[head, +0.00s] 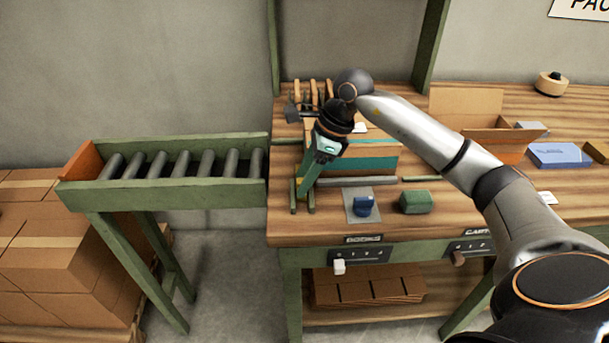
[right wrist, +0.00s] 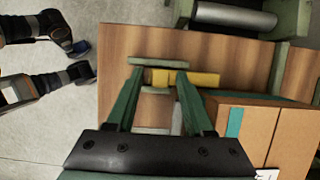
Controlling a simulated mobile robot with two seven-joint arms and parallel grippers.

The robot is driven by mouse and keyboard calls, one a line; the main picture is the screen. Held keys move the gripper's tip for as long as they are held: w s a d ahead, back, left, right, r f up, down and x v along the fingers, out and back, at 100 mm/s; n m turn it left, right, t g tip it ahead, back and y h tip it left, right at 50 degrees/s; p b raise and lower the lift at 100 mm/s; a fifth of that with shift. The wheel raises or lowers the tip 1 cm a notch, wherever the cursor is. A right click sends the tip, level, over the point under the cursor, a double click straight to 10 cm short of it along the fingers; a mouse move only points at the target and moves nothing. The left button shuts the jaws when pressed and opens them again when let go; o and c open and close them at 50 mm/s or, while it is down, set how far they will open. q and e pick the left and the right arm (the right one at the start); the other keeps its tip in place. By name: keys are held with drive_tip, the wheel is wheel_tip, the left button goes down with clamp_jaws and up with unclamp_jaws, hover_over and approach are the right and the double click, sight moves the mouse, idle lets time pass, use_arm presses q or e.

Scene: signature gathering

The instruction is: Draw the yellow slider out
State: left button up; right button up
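The yellow slider (right wrist: 205,79) lies at the left end of the bench, between short green rails. It is a short yellow bar, and my right gripper largely covers it in the head view. My right gripper (right wrist: 160,78) points down over it with its two green fingers apart. One fingertip is over the slider and the other is just past its left end in the wrist view. I cannot tell whether they touch it. In the head view, the right gripper (head: 304,187) is low beside the green rails. My left gripper is not in view.
A roller conveyor (head: 160,195) meets the bench's left edge. A blue block (head: 364,206) and a green block (head: 415,202) lie to the right. An open carton (head: 465,102) stands farther back.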

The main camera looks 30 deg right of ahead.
clamp_jaws()
idle(1.2)
